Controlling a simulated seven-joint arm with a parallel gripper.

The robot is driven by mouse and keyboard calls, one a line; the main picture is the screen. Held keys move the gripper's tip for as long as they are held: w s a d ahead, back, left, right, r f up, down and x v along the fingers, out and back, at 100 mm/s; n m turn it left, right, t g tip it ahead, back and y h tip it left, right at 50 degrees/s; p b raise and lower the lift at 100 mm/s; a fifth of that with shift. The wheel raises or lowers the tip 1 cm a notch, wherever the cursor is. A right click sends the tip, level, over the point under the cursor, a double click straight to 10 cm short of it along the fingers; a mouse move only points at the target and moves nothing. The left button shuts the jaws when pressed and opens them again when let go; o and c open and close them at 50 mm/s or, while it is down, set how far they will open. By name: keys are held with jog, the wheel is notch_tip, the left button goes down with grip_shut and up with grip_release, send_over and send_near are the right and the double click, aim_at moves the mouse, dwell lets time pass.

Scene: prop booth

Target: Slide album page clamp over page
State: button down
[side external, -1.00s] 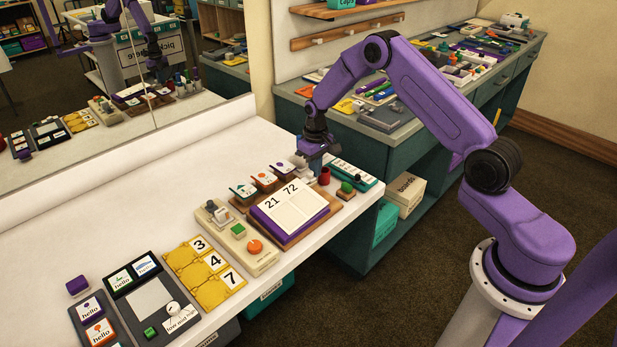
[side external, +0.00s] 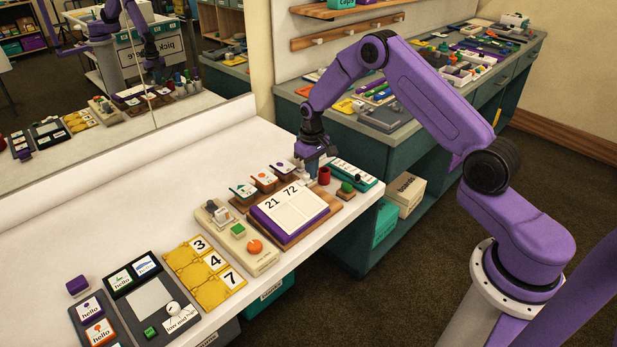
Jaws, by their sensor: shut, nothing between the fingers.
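The album (side external: 298,230) lies on the white table, with a purple cover on a brown wooden board (side external: 330,208). Its open white page (side external: 293,207) shows the numbers 21 and 72. My gripper (side external: 311,176) is shut and empty, pointing down at the album's far right corner, close above the page edge. A small pale piece sits around the fingertips; I cannot tell whether it is the page clamp or whether the fingers touch it. The clamp cannot be picked out clearly at this size.
A red cup (side external: 324,176), a teal board (side external: 353,174) and a green-topped block (side external: 346,189) stand close right of the gripper. Small cards on stands (side external: 264,180) line the album's far side. A beige switch board (side external: 238,238) lies left. The table's back left is clear.

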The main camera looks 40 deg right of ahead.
jog(key=shift+d+r, duration=0.2)
jog(key=shift+r, duration=2.75)
jog(key=shift+s+a+r, duration=0.1)
jog(key=shift+a+r, duration=0.05)
jog(key=shift+a, duration=0.05)
jog(key=s+a+r+n, duration=0.6)
jog(key=s+a+r, duration=0.5)
jog(key=s+a, duration=0.45)
jog(key=s+d+r+n, duration=0.1)
jog(key=s+r+n, duration=0.1)
jog(key=s, duration=1)
jog(key=s+d+r+n, duration=0.2)
jog(key=s+n, duration=0.2)
jog(key=s, duration=0.9)
jog(key=shift+n, duration=0.3)
